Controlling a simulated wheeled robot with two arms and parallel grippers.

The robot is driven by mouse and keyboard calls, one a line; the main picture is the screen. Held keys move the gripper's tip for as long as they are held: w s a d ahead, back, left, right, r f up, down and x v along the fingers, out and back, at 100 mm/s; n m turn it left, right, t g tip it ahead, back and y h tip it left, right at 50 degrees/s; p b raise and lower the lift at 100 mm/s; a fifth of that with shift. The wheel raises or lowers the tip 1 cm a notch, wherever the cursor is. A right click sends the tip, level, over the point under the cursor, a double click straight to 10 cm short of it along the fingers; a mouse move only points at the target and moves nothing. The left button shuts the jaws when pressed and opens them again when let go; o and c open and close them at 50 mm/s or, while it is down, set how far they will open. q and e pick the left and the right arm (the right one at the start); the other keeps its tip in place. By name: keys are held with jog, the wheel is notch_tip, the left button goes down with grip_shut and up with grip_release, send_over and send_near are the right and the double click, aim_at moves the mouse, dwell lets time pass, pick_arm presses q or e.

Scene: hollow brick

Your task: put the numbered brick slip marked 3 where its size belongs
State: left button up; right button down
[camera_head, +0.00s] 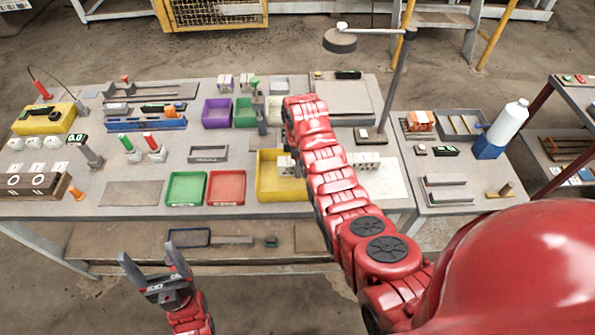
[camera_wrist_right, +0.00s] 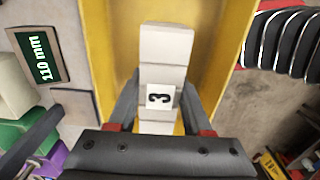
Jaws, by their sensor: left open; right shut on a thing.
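The brick slip marked 3 (camera_wrist_right: 165,58) is a pale, long block with a black 3 on a white label. My right gripper (camera_wrist_right: 158,97) is shut on it in the right wrist view, with one finger on each side. The slip is over or inside the yellow tray (camera_wrist_right: 106,30); I cannot tell whether it touches the tray floor. In the head view the yellow tray (camera_head: 268,183) is partly hidden by my right arm, which also hides most of the right gripper. My left gripper (camera_head: 150,258) is open and empty, in front of the table.
A green tray (camera_head: 186,188) and a red tray (camera_head: 227,188) stand left of the yellow one. A purple bin (camera_head: 216,113) is behind. A display reading 110 mm (camera_wrist_right: 39,57) is beside the yellow tray. Pale blocks (camera_head: 367,162) sit right of my arm.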

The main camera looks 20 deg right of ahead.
jog(key=shift+a+f+p, duration=0.1)
jog(key=shift+f+p, duration=0.3)
jog(key=shift+f, duration=0.25)
jog(key=shift+f+p, duration=0.3)
jog(key=shift+f, duration=1.1)
jog(key=shift+f, duration=0.2)
jog(key=shift+c, duration=1.6)
grip_release()
jog(key=shift+r, duration=0.1)
